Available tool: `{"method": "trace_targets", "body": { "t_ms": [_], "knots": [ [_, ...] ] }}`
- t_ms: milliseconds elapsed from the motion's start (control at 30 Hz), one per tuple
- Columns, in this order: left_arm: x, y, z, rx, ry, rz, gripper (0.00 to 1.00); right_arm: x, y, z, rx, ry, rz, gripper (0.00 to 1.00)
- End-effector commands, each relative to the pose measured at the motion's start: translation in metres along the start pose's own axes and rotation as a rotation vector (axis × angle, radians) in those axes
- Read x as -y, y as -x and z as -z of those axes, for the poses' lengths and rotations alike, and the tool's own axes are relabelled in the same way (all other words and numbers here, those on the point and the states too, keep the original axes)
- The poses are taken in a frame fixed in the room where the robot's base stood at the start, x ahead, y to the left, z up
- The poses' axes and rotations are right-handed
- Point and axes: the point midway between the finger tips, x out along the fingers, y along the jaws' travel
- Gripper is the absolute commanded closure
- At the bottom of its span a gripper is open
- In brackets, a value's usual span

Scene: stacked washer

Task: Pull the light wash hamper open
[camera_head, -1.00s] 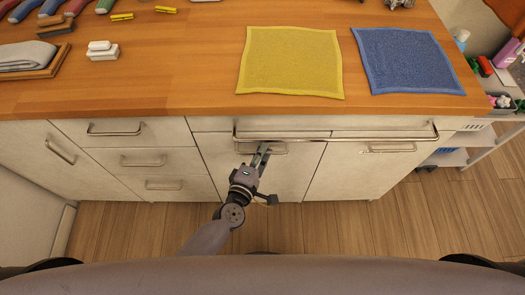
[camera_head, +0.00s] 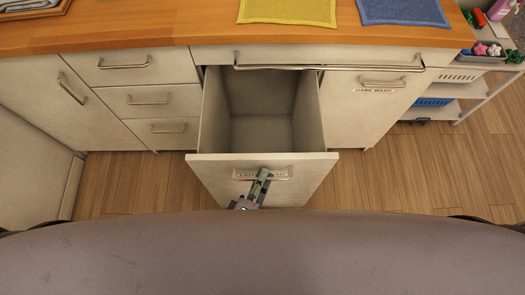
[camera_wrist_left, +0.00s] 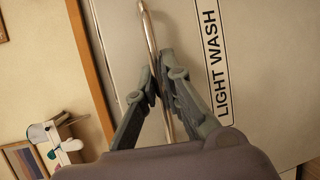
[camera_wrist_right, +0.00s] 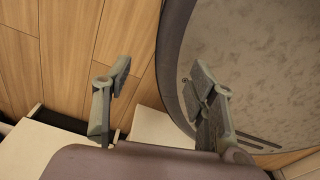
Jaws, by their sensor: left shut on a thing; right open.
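The light wash hamper (camera_head: 310,172) is a pale tilt-out or pull-out bin in the counter front, standing well open, with its empty-looking inside visible from above. Its front bears a metal bar handle (camera_head: 283,173), and the "LIGHT WASH" label (camera_wrist_left: 217,62) shows in the left wrist view. My left gripper (camera_head: 264,174) is shut on that handle; its fingers (camera_wrist_left: 158,75) close around the bar in the left wrist view. My right gripper (camera_wrist_right: 118,92) is open and empty in the right wrist view, over the floor beside my own body.
The dark wash front (camera_head: 365,110) beside the hamper is closed. Several closed drawers (camera_head: 150,100) are to the left. A long metal rail (camera_head: 330,67) runs along the counter above the hamper. A white shelf cart (camera_head: 470,90) stands at the right. Yellow and blue cloths lie on the wooden counter.

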Motion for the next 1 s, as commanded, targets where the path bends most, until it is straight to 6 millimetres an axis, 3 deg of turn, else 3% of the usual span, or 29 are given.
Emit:
{"method": "trace_targets", "body": {
  "t_ms": [133,333,533,833,867,1000],
  "knots": [
    [0.009,0.030,-0.012,0.000,0.003,0.005,1.00,-0.003,-0.003,0.017,-0.026,0.000,-0.004,0.48],
    [0.012,0.050,-0.020,-0.002,0.003,0.002,1.00,-0.001,-0.004,0.005,-0.007,0.000,-0.001,0.48],
    [0.013,0.056,-0.023,-0.002,0.003,0.001,1.00,0.002,-0.003,-0.014,0.022,0.000,0.003,0.48],
    [0.013,0.056,-0.023,-0.003,0.003,0.001,1.00,0.002,-0.003,-0.007,0.011,-0.001,0.002,0.48],
    [0.013,0.056,-0.023,-0.003,0.003,0.001,0.90,0.002,-0.003,-0.006,0.008,-0.001,0.002,0.48],
    [0.013,0.056,-0.023,-0.002,0.002,0.001,0.83,0.003,-0.003,-0.001,0.002,-0.001,0.003,0.48]
  ]
}}
